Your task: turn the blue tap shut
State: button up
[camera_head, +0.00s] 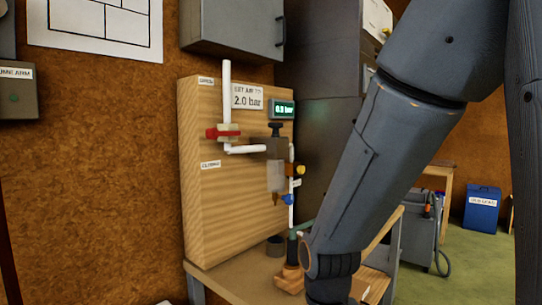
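The blue tap (287,199) is small and sits low on the white pipe at the right side of the wooden panel (222,215). Its exact handle angle is too small to tell. A yellow tap (299,170) is just above it, and a red-handled tap (222,133) is at the upper left of the panel. My arm comes down from the upper right, to the right of the blue tap and apart from it in the picture. My gripper is out of view below the bottom edge.
A sign reading 2.0 bar (247,98) and a lit green display (283,109) are on the panel. A dark cup (275,246) and a wooden-based object (291,277) stand on the bench (235,279). A grey cabinet (232,24) hangs above. Green floor and a blue bin (482,208) are at right.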

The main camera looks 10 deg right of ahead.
aim_at(289, 199)
jog(key=u, duration=2.5)
jog(key=k, duration=1.1)
jog(key=z, duration=1.95)
jog(key=i, duration=0.5)
jog(key=u, duration=0.05)
